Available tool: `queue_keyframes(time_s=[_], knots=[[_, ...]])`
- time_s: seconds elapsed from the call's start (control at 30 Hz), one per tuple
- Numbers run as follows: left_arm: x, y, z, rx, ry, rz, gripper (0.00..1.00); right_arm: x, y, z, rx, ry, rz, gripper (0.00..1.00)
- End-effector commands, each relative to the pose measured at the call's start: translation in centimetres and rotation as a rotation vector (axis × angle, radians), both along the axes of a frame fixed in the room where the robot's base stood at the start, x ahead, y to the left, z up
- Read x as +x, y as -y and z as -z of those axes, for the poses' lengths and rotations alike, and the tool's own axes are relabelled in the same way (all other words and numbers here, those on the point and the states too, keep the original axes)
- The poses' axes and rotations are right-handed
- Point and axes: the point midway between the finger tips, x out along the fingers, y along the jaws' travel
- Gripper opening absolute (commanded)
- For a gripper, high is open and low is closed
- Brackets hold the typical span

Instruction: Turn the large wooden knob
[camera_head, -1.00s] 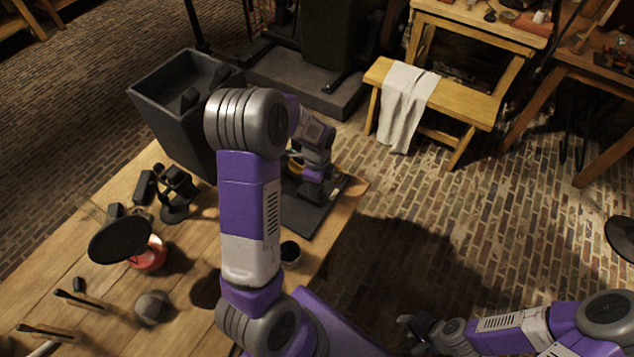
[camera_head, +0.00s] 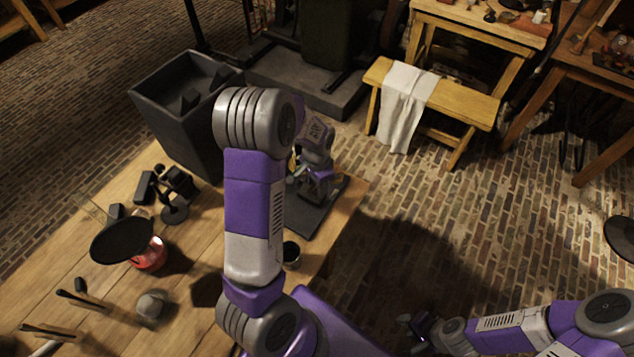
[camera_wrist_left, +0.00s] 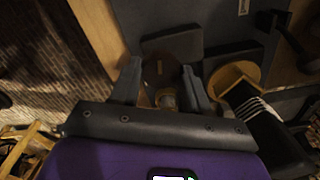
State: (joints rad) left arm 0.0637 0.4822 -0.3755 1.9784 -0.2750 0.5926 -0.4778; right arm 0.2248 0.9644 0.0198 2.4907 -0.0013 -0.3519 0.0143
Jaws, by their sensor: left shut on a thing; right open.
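My left gripper (camera_wrist_left: 163,90) points down at the dark device on the table's far right corner. Its two fingers stand either side of a round, shadowed wooden knob (camera_wrist_left: 160,73) and are shut on it. The knob's lower part is dim and partly hidden by the fingers. In the head view my left gripper (camera_head: 312,190) is over the dark base plate (camera_head: 322,216), and the knob itself is hidden there. My right gripper (camera_head: 410,332) is open and empty, out over the floor right of the table.
A round, lighter wooden part (camera_wrist_left: 250,70) lies just right of the fingers in the wrist view. A tall dark bin (camera_head: 165,105) stands behind the table. A black stand (camera_head: 174,208), a red jar (camera_head: 150,257) and a small dark cup (camera_head: 291,255) are on the table (camera_head: 215,262).

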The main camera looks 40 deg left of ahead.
Motion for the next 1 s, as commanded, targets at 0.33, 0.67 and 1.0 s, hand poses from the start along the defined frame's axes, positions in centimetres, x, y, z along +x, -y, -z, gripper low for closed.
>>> queue_keyframes(time_s=[0.33,0.67,1.0], knots=[[0.1,0.0,-0.1,0.001,0.001,-0.330,0.15,0.0,0.0,-0.7,0.000,0.000,0.000,0.43],[0.1,-0.1,-0.2,0.001,0.001,-0.643,0.15,0.0,0.0,-1.6,0.000,0.000,0.000,0.43],[0.0,-0.1,-0.2,0.001,0.002,-0.966,0.15,0.0,0.0,-2.9,0.000,0.000,0.000,0.43]])
